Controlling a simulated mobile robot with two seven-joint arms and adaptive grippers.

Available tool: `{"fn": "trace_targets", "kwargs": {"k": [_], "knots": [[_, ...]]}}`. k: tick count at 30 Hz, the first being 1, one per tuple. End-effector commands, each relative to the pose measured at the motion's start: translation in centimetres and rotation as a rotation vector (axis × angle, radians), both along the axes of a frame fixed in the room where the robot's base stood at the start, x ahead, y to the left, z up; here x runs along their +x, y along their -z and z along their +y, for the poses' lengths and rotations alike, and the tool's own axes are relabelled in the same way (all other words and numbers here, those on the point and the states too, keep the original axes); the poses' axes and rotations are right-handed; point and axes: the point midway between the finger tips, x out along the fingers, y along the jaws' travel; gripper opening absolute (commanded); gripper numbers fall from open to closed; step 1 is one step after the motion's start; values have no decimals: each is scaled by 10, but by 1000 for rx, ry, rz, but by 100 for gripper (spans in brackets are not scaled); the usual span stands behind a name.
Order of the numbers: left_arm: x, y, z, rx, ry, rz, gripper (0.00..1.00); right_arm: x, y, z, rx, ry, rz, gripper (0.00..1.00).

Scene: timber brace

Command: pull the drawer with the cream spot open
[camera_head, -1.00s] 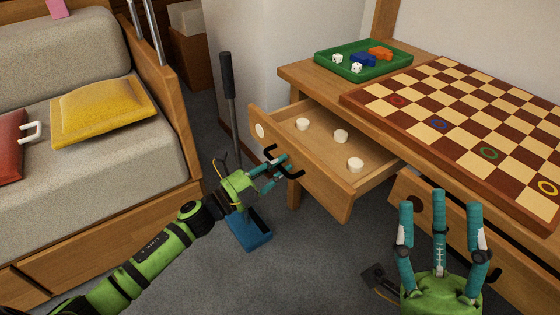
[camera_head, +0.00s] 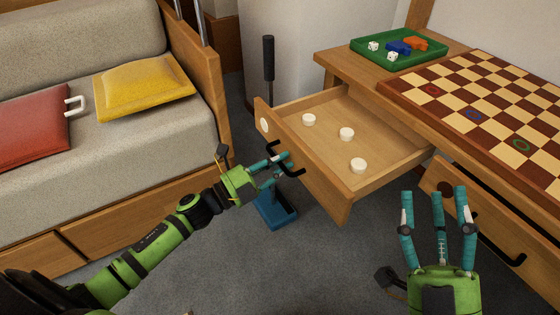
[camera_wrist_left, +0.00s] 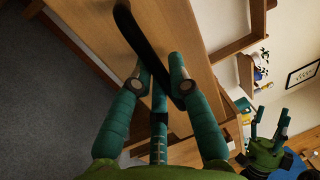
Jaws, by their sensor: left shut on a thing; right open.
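The drawer with the cream spot (camera_head: 264,126) is pulled out from the wooden table, and its inside is exposed. Three cream round pieces (camera_head: 346,134) lie in it. My left gripper (camera_head: 281,165) is shut on the black handle (camera_head: 293,172) on the drawer front. In the left wrist view, the fingers (camera_wrist_left: 160,85) close around the black handle (camera_wrist_left: 140,45) against the wooden front. My right gripper (camera_head: 436,205) is open and empty, in front of the second drawer with the dark spot (camera_head: 445,188).
A checkered board (camera_head: 500,100) and a green tray (camera_head: 425,51) with dice and coloured pieces are on the table. A dark-handled upright tool (camera_head: 269,75) with a blue base (camera_head: 276,212) stands behind my left gripper.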

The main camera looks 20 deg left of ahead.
Motion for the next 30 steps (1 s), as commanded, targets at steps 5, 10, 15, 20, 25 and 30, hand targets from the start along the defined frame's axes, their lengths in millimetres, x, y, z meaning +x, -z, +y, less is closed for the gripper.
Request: {"fn": "trace_targets", "kwargs": {"k": [5,10,15,20,25,30], "knots": [[0,-1,0,0,0,-1,43,0,0,0,0,0,-1,56],[0,0,0,1,0,-1,43,0,0,0,0,0,-2,56],[-2,1,1,1,0,1,43,0,0,0,3,0,-1,56],[-16,6,13,1,-2,5,43,0,0,0,3,0,-1,56],[-44,12,34,2,-3,6,43,0,0,0,2,0,-1,56],[-71,17,55,2,-1,4,43,0,0,0,2,0,-1,56]]}}
